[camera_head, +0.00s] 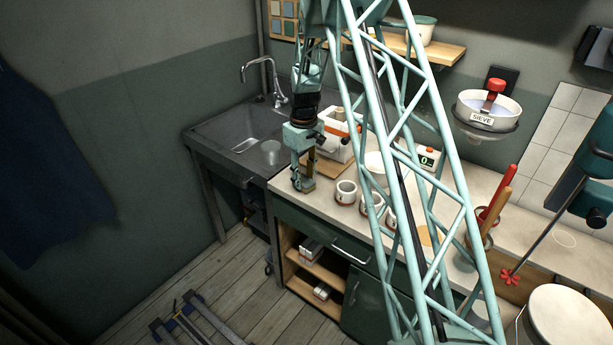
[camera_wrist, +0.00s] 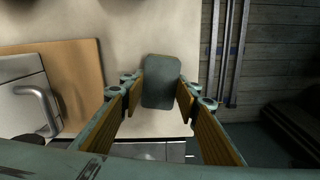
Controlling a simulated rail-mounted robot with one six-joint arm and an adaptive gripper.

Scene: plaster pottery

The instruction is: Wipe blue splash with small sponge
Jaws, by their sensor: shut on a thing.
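My gripper (camera_head: 302,184) is low at the counter's front left edge, beside the wooden board. In the wrist view, the fingers of my gripper (camera_wrist: 160,92) are shut on a dark grey-green block with rounded corners, which looks like the small sponge (camera_wrist: 160,75). The sponge sits between the fingertips over the pale counter (camera_wrist: 150,30), close to its edge. I cannot tell whether it touches the counter. I make out no blue splash in either view; it may be hidden by my gripper or arm.
A wooden board (camera_wrist: 82,75) lies left in the wrist view, with a pale handled container (camera_wrist: 22,105). White cups (camera_head: 346,192) stand right of my gripper. A dark sink (camera_head: 235,130) with a clear vessel (camera_head: 271,151) is to the left. The floor (camera_wrist: 275,60) drops beyond the edge.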

